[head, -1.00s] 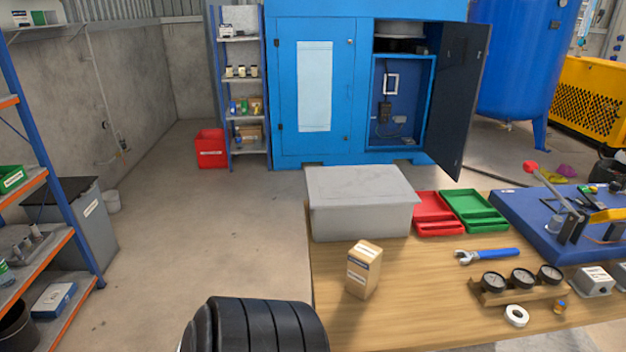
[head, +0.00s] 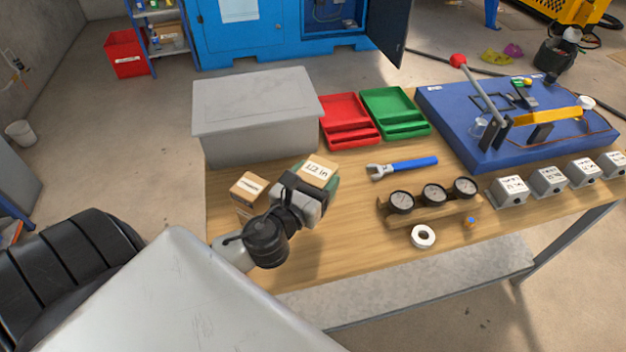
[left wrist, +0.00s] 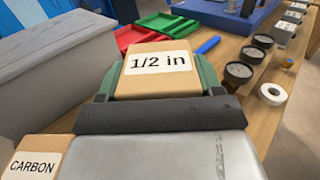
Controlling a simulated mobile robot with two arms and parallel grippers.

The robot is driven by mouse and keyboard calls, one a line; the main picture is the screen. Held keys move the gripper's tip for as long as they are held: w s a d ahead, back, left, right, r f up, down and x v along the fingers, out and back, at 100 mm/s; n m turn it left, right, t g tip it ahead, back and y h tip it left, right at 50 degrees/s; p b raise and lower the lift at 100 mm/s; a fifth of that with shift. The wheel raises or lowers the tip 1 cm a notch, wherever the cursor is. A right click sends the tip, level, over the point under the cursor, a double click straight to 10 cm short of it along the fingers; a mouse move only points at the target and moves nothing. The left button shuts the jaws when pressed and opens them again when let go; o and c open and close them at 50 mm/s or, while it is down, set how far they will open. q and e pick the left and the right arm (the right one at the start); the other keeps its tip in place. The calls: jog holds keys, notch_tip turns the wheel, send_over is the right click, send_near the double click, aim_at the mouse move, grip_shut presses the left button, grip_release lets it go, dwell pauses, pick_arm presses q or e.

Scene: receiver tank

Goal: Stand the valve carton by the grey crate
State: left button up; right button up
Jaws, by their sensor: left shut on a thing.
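My left gripper (head: 312,190) is shut on a tan carton (head: 318,170) whose top label reads "1/2 in". The left wrist view shows this carton (left wrist: 157,68) between the green finger pads, its lower part hidden. I cannot tell whether its base touches the table. The lidded grey crate (head: 258,105) stands at the table's back left, behind and left of the held carton; it also shows in the left wrist view (left wrist: 55,75). A second tan carton (head: 247,186), labelled "CARBON" in the left wrist view (left wrist: 32,160), stands before the crate, left of my gripper.
Red (head: 348,118) and green (head: 394,110) trays lie right of the crate. A blue-handled wrench (head: 402,166), a gauge rack (head: 432,208) and a white ring (head: 423,237) lie to the right. A blue board (head: 520,122) carries a lever rig. Table shows bare before the wrench.

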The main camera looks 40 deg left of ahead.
pick_arm(q)
jog(key=shift+w+a+f, duration=0.35)
jog(key=shift+w, duration=0.2)
jog(key=shift+w+a+f, duration=0.3)
jog(key=shift+w+f, duration=0.05)
jog(key=shift+w, duration=0.2)
jog(key=shift+w+a+f, duration=0.1)
jog(key=shift+w+f, duration=0.1)
notch_tip(320, 180, down, 4)
jog(key=shift+r+b, duration=0.25)
jog(key=shift+b, duration=0.55)
jog(key=shift+f, duration=0.2)
pick_arm(e)
jog(key=shift+w+d+f, duration=0.3)
jog(key=shift+w+f, duration=0.55)
jog(key=shift+s, duration=0.1)
pick_arm(q)
jog(key=shift+f, duration=0.1)
jog(key=o, duration=1.2)
pick_arm(e)
jog(key=shift+s+f, duration=0.1)
jog(key=shift+s, duration=0.1)
